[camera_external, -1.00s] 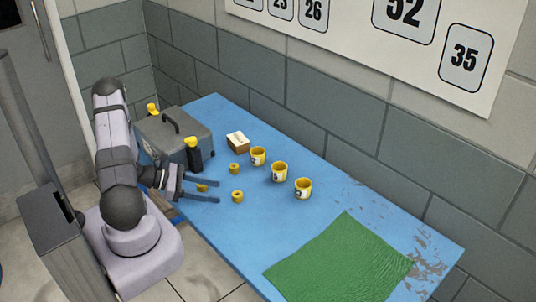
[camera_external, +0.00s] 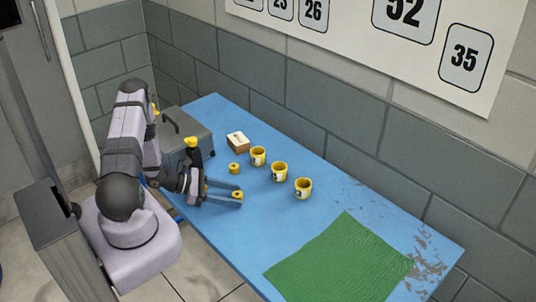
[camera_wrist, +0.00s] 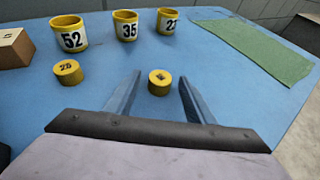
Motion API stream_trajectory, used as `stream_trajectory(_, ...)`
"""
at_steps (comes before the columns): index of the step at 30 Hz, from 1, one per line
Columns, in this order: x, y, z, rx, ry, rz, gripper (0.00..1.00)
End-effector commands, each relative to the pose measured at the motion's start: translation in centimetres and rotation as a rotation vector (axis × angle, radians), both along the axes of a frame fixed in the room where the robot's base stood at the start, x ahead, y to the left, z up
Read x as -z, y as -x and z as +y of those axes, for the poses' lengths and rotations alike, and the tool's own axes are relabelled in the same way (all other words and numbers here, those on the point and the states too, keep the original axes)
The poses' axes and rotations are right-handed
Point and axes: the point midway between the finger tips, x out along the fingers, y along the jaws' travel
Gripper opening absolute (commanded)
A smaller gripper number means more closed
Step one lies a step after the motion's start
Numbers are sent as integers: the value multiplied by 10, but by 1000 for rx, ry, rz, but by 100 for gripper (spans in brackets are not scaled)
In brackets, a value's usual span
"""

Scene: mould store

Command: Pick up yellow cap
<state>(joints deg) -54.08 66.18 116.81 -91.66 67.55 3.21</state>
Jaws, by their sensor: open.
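A small round yellow cap (camera_wrist: 160,83) with a dark mark on top stands on the blue table, between the tips of my open gripper (camera_wrist: 159,77). In the external view the same cap (camera_external: 237,194) shows between the fingertips of my gripper (camera_external: 240,197), partly covered by them. The fingers appear apart from it, one on each side. A second yellow cap (camera_wrist: 68,72), marked 25, sits to the left in the wrist view and farther back in the external view (camera_external: 234,169). A bit of yellow (camera_external: 206,187) shows at the finger bases, mostly hidden.
Three yellow cups with number labels (camera_wrist: 72,34) (camera_external: 279,171) stand in a row behind the caps. A small box (camera_external: 237,142) is beside them. A grey case (camera_external: 188,136) and a yellow-topped dark object (camera_external: 193,144) stand near my arm. A green cloth (camera_external: 340,258) covers the right.

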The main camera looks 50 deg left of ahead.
Motion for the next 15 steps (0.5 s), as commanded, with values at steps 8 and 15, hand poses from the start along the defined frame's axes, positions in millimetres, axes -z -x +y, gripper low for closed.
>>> stream_trajectory(8, 0, 0, 0, 0, 0, 0, 28)
stream_trajectory(15, 0, 0, 0, 0, 0, 0, 6)
